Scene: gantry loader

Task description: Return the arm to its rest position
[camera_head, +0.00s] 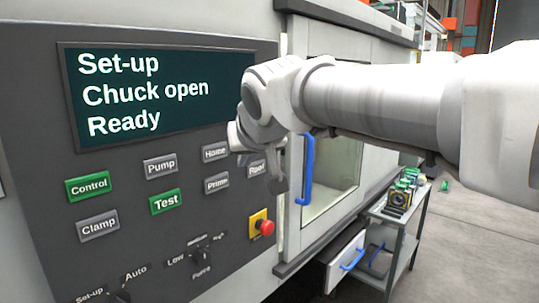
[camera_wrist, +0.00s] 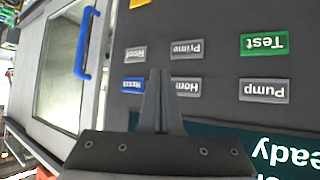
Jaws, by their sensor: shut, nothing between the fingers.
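My gripper (camera_head: 279,180) is shut and empty, at the right edge of the machine's control panel (camera_head: 225,105). The arm reaches in from the right. In the wrist view, upside down, the closed fingers (camera_wrist: 155,78) point between the blue Reset button (camera_wrist: 133,84) and the grey Home button (camera_wrist: 188,87). Whether the tips touch the panel I cannot tell. In the head view my arm hides the Reset button and partly covers the Roof button (camera_head: 257,168). The screen (camera_head: 150,93) reads "Set-up, Chuck open, Ready".
The machine door (camera_head: 335,175) with its blue handle (camera_head: 307,170) is right of my gripper. A red stop button (camera_head: 266,227) sits below. Control (camera_head: 89,187) and Test (camera_head: 166,201) are green.

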